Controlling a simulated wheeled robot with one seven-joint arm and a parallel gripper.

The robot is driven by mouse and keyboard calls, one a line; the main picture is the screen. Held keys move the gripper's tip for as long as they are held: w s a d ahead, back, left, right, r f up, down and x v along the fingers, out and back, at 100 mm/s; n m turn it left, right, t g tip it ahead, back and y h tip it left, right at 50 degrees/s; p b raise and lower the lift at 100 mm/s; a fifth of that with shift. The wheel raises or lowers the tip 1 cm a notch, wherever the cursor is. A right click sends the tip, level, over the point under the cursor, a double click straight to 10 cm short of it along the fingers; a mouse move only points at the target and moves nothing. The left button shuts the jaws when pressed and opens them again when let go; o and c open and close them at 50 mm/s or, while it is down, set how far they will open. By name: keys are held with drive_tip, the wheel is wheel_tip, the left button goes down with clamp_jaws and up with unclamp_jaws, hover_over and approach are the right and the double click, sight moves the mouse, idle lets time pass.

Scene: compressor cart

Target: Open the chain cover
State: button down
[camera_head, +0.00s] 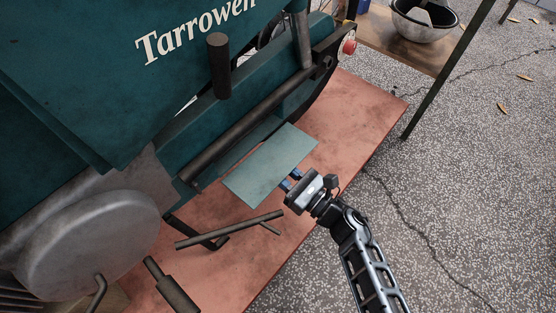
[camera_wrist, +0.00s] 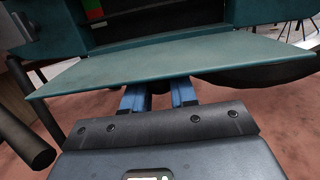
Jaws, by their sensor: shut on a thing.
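The chain cover looks to be the flat teal plate (camera_head: 270,165) on the near side of the teal machine body, below a dark horizontal bar. It stands out from the body, roughly level, over the reddish base. In the wrist view the plate (camera_wrist: 180,58) spans most of the picture. My gripper (camera_head: 290,180) is at the plate's near edge, its blue fingers shut on that edge. In the wrist view the fingers (camera_wrist: 160,95) reach under the plate, and their tips are hidden by it. Behind the plate, a dark opening (camera_wrist: 150,22) shows in the machine body.
The reddish base (camera_head: 355,110) extends under the machine. A dark lever (camera_head: 230,230) and a handle (camera_head: 170,287) lie left of my gripper. A round grey housing (camera_head: 90,245) is at lower left. A table with a bowl (camera_head: 425,30) stands at upper right.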

drive_tip(key=shift+r+g+h+p, duration=0.3)
drive_tip(key=shift+r+p, duration=0.15)
drive_tip(key=shift+p, duration=0.2)
drive_tip(key=shift+f, duration=0.15)
drive_tip(key=c, duration=1)
unclamp_jaws()
drive_tip(key=shift+o, duration=0.2)
drive_tip(key=p+v, duration=0.1)
drive_tip(key=v, duration=0.7)
drive_tip(key=shift+p, duration=0.35)
